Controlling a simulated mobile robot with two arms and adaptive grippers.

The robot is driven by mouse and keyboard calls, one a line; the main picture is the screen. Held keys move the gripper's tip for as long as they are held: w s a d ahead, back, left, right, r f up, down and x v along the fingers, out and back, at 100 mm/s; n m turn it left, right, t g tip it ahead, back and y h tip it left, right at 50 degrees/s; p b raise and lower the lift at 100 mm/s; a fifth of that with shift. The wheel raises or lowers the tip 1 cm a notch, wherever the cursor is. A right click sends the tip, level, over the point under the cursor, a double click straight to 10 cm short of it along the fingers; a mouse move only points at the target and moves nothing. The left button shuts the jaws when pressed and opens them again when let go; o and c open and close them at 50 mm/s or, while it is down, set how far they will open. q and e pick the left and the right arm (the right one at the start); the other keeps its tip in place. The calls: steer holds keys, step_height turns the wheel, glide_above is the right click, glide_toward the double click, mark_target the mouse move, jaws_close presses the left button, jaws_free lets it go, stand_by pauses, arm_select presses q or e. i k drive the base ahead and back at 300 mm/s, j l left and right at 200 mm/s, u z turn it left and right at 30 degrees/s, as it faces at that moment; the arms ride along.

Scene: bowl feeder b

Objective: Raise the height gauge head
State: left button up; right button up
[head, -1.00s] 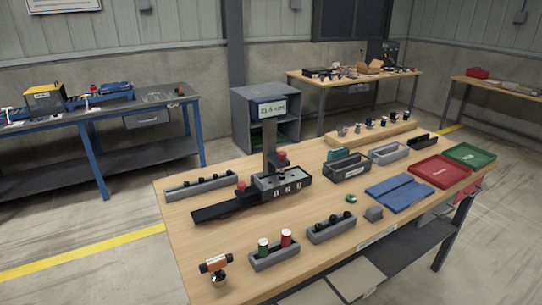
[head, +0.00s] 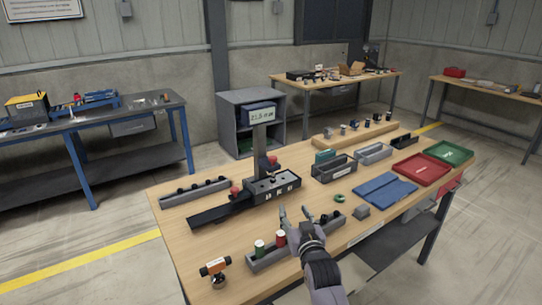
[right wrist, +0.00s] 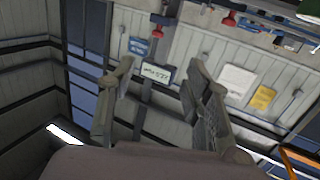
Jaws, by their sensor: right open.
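The height gauge has a dark upright column (head: 259,140) rising from a black base (head: 273,188) on the wooden bench. Its display (head: 258,116) sits at the column's top. The gauge head, with a red knob (head: 272,160), is low on the column, just above the base. My right gripper (head: 296,214) is open and empty, in front of the base and apart from the gauge. In the right wrist view its fingers (right wrist: 158,66) stand apart, with the display and the red knob (right wrist: 157,33) beyond them. My left gripper is not in view.
A grey holder with green and red cylinders (head: 279,238) stands left of my right gripper. A small holder with dark parts (head: 330,222) is close beside it. Blue mat (head: 385,189), red tray (head: 422,171) and green tray (head: 451,152) lie at the right.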

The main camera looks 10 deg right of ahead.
mark_target(269, 164)
steer(key=i, duration=0.5)
steer(key=i+l, duration=0.15)
steer(key=i, duration=0.3)
